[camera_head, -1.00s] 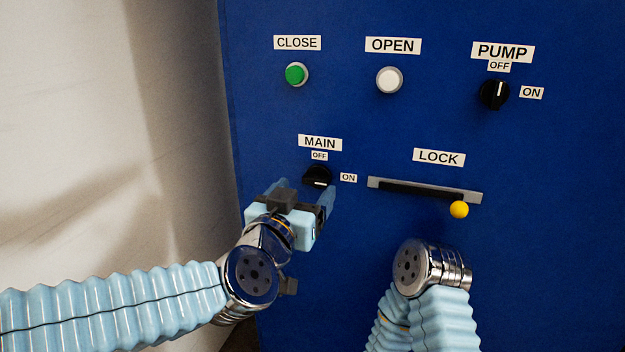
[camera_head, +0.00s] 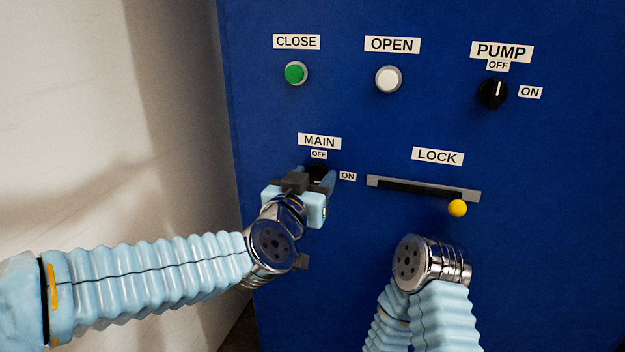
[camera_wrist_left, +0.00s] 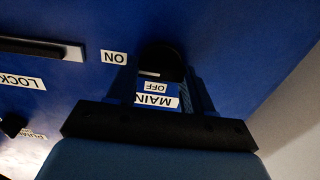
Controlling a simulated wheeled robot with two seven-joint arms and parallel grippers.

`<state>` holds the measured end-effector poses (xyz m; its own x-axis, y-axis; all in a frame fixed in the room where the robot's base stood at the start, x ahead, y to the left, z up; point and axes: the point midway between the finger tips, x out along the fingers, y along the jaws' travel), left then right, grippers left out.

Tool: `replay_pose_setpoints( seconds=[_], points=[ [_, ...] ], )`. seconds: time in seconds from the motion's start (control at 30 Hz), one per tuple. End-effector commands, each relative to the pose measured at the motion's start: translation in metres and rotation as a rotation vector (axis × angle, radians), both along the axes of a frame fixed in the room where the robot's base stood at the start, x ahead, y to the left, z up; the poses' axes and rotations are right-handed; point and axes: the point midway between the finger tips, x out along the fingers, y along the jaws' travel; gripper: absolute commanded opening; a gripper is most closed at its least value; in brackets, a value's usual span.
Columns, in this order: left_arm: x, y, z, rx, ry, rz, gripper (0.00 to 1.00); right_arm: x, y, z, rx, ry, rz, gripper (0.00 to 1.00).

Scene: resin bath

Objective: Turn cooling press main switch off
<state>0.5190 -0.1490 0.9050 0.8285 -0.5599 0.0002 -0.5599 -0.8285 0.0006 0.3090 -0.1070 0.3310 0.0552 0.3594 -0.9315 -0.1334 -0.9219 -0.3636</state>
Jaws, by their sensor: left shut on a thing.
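The black MAIN switch knob (camera_head: 317,171) sits on the blue press panel under its MAIN and OFF labels (camera_head: 319,141), with the ON label (camera_head: 347,176) to its right. My left gripper (camera_head: 318,179) is at the knob, its fingers on either side, and is shut on it. In the left wrist view the knob (camera_wrist_left: 163,60) shows between the fingers. My right gripper is out of view.
The LOCK slot (camera_head: 420,188) with its yellow ball handle (camera_head: 457,208) is right of the knob. My right arm (camera_head: 430,263) is below it. The green CLOSE button (camera_head: 295,73), white OPEN button (camera_head: 388,79) and PUMP knob (camera_head: 492,93) are higher. A pale wall (camera_head: 170,110) stands left.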

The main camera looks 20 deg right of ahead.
Motion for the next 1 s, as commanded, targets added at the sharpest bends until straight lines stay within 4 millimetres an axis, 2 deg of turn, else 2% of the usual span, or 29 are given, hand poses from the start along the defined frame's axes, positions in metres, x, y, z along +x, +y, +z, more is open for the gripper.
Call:
replay_pose_setpoints(
  seconds=[0.47,1.0],
  points=[
    [0.0,0.0,-0.002,-0.092,0.062,-0.001,0.21,0.0,0.0,-0.009,-0.001,0.0,-0.001,0.43],
    [0.002,0.003,-0.004,-0.492,0.331,0.0,0.21,0.002,-0.006,-0.036,-0.01,-0.004,-0.012,0.43]
  ],
)
